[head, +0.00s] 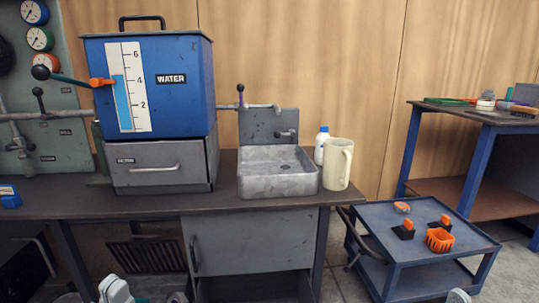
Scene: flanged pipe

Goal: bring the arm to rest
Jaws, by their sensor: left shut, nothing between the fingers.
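Pale parts of my left arm show at the bottom edge of the head view, left of centre. My left gripper (178,297) is only just in view there, cut off by the edge, below the front of the workbench. It is shut with nothing in it. A small pale part at the bottom right looks like my right arm. My right gripper is not in view.
The workbench (70,196) carries a blue water tank (180,104) on a grey drawer box, a metal sink (262,185), a white bottle (321,146) and a cream jug (337,165). A blue cart (465,241) holding orange items stands right. Another table (425,109) stands behind it.

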